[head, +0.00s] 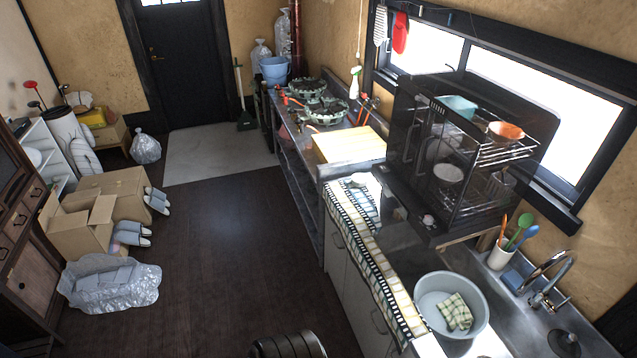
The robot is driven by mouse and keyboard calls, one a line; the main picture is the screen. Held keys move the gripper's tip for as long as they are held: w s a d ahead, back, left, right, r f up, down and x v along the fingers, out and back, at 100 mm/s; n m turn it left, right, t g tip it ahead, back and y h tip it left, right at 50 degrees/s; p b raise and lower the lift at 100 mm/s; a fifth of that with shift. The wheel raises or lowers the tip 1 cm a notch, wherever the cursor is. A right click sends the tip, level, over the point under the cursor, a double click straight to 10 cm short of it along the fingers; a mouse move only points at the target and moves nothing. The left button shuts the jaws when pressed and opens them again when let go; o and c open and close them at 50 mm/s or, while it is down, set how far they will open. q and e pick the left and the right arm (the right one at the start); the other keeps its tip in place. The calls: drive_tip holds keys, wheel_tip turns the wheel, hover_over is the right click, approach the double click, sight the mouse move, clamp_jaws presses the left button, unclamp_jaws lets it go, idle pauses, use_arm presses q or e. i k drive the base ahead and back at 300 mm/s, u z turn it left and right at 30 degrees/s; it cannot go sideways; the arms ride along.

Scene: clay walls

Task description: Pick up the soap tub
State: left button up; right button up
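No tub in the head view is clearly marked as soap. The plainest tub is a round pale grey basin (424,303) at the sink, lower right, with a green checkered cloth (455,312) lying in it. A small white round item (428,219) sits by the foot of the dish rack, too small to identify. Neither of my grippers can be made out.
A black dish rack (445,205) with bowls stands on the counter. A utensil cup (500,257), blue sponge (512,280) and faucet (545,290) are right of the basin. Cardboard boxes (85,225) and slippers (131,232) lie left; the middle floor (230,250) is clear.

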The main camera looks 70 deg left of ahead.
sight(358, 180)
drive_tip(key=u, duration=2.15)
